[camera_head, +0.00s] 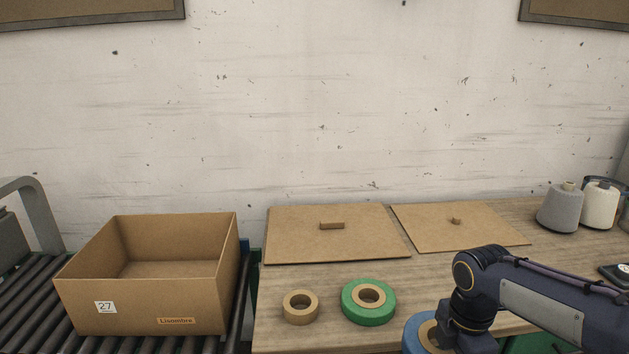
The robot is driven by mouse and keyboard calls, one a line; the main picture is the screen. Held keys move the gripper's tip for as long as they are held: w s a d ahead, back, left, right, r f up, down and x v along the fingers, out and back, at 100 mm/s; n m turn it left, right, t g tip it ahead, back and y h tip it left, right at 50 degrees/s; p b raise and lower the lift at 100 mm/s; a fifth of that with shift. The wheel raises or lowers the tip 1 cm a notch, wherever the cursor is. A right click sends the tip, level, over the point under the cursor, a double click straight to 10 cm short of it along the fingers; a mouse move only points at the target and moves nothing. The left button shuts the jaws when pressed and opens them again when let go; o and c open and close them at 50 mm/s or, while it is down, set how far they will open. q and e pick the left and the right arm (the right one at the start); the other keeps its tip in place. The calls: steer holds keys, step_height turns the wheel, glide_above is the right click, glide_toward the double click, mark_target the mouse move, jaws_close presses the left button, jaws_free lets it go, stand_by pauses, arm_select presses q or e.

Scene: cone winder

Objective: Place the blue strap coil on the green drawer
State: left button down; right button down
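The blue strap coil (412,337) is at the bottom edge of the view, partly cut off, with a tan core. My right gripper (455,344) is right at the coil's right side and covers part of it. Its fingertips are hidden, so I cannot tell whether it grips the coil. A green surface (552,343), perhaps the green drawer, shows below the table's front edge at the bottom right, mostly cut off and behind my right arm. My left gripper is not in view.
On the wooden table (420,275) are a green coil (368,313), a small tan ring (300,308), two brown boards (335,247) (480,236), and grey and white yarn cones (560,210) (599,206). An open cardboard box (140,305) stands on the roller conveyor (35,310) at left.

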steer(key=w+a+f+m, duration=0.2)
steer(key=f+m, duration=0.6)
steer(key=m, duration=0.1)
steer(key=w+a+f+m, duration=0.2)
steer(key=f+m, duration=0.7)
steer(key=m, duration=0.1)
steer(key=shift+w+a+f+m, duration=0.2)
steer(key=shift+w+a+m, duration=0.05)
steer(key=shift+m, duration=0.05)
